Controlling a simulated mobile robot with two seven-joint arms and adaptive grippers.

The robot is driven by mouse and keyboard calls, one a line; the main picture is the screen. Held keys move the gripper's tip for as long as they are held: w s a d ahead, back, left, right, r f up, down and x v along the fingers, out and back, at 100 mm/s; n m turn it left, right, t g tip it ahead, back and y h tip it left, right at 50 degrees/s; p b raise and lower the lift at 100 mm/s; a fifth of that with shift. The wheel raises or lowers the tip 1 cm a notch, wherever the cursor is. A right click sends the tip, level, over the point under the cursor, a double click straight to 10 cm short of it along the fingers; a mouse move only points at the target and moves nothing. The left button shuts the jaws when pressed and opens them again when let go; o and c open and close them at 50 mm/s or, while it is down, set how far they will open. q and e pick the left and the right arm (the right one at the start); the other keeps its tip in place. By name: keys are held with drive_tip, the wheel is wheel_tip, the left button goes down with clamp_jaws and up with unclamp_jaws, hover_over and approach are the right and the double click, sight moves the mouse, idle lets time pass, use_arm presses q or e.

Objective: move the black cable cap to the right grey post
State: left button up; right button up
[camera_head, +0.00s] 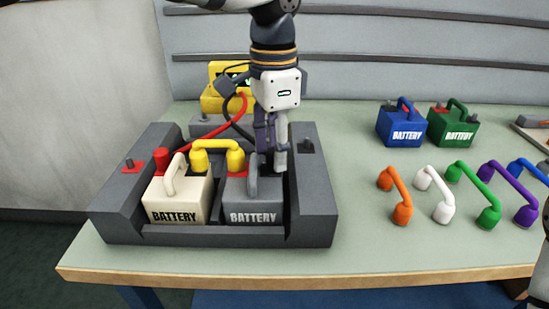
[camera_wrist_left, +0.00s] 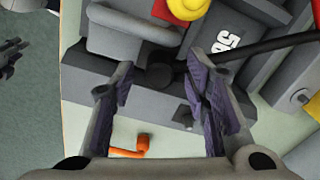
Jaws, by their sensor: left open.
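My left gripper (camera_head: 270,168) points down at the back right of the grey battery (camera_head: 253,200) in the dark tray (camera_head: 318,205). In the left wrist view its fingers (camera_wrist_left: 160,70) are open, one on each side of the black cable cap (camera_wrist_left: 159,74). A black cable (camera_wrist_left: 262,44) runs from the cap to the right in that view.
A cream battery (camera_head: 178,198) sits left of the grey one, with a yellow jumper (camera_head: 217,148) between them. A red cable (camera_head: 215,128) runs behind. Blue (camera_head: 400,124) and green (camera_head: 452,125) batteries and several coloured jumpers stand on the table at right.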

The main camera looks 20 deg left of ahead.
use_arm(q)
drive_tip(key=shift+f, duration=0.7)
idle(0.9)
clamp_jaws()
drive_tip(key=shift+r, duration=0.1)
drive_tip(key=shift+r, duration=2.95)
drive_tip(key=shift+n, duration=1)
